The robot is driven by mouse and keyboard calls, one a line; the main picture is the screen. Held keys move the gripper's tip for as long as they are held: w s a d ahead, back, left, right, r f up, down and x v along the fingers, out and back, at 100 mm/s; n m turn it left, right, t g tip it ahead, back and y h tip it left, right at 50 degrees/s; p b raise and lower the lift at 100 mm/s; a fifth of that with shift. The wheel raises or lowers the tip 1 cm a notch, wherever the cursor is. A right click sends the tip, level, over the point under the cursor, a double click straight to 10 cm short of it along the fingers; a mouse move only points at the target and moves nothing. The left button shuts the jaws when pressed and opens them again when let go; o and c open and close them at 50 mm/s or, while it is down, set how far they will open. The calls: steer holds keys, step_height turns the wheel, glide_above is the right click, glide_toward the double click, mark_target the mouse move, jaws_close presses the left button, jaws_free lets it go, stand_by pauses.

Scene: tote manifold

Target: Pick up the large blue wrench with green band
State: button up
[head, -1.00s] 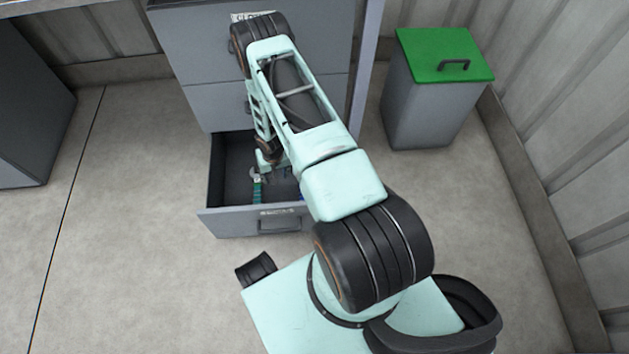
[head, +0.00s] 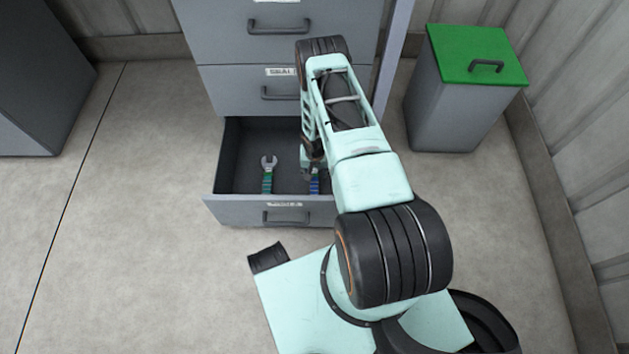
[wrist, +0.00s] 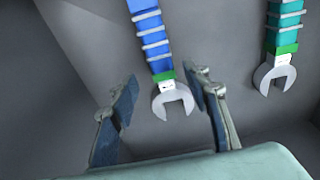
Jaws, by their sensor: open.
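A blue-handled wrench with a green band (wrist: 152,40) lies in the open bottom drawer, its grey open-ended head pointing at my gripper in the wrist view. In the head view the blue wrench (head: 314,185) is partly hidden by my arm. A second wrench, teal with a green band (wrist: 285,40), lies to its right in the wrist view and to its left in the head view (head: 267,180). My gripper (wrist: 168,108) is open and empty, its two fingers to either side of the blue wrench's head. I cannot tell whether they touch it.
The drawer (head: 235,165) is pulled out of a grey cabinet (head: 235,88), and its walls stand around both wrenches. A grey bin with a green lid (head: 475,55) stands to the right. The floor left of the drawer is clear.

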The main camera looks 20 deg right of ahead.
mark_target(314, 178)
steer(key=f, duration=0.1)
steer(key=f+b, duration=0.1)
steer(key=f, duration=0.2)
steer(key=shift+w+b, duration=0.3)
steer(key=shift+r, duration=0.1)
jaws_close()
